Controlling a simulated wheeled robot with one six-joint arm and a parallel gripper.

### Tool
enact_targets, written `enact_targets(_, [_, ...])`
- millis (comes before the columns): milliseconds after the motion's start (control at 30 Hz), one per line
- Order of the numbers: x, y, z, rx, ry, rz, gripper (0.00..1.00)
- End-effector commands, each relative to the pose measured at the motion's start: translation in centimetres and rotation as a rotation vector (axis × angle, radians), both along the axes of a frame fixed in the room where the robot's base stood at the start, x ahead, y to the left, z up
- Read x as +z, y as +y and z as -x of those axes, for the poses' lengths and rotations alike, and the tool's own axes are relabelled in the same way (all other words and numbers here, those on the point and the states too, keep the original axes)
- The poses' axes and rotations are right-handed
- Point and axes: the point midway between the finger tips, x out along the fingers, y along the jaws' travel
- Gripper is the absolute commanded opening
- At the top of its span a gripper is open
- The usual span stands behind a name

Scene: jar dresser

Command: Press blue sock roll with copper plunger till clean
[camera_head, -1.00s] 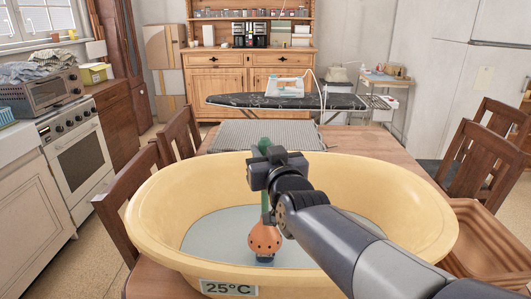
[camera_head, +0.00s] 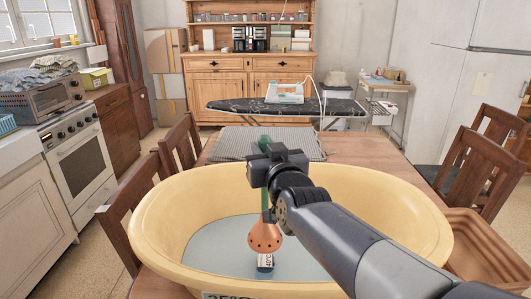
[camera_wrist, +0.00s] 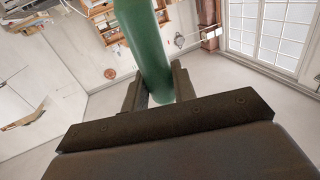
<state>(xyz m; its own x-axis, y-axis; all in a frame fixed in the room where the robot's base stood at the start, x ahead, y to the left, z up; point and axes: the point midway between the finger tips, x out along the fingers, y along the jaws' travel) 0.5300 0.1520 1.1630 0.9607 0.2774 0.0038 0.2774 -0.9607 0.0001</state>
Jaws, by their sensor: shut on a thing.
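The copper plunger (camera_head: 265,237) hangs upright in the yellow tub, its holed orange-copper bell low over the water. My gripper (camera_head: 262,170) is shut on its green handle, which also fills the upper middle of the wrist view (camera_wrist: 147,45). The sock roll (camera_head: 265,264) sits directly below the bell in the tub, showing a white band with dark marks and dark blue at the edges. The bell partly covers its top, and I cannot tell whether they touch. The yellow tub (camera_head: 170,213) holds shallow grey-blue water.
The tub stands on a wooden table (camera_head: 365,150) with a grey striped cloth (camera_head: 235,142) behind it. A brown tray (camera_head: 490,245) lies at the right. Wooden chairs flank the table. An ironing board (camera_head: 330,106) stands beyond. The tub's rim surrounds the plunger.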

Motion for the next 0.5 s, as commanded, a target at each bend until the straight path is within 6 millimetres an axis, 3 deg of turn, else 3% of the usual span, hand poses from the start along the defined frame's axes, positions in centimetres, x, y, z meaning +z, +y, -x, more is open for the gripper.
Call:
enact_targets(33, [1.3, 0.0, 0.0, 0.000, -0.005, -0.001, 0.03])
enact_targets(500, [6.9, 0.0, 0.0, 0.000, -0.005, -0.001, 0.03])
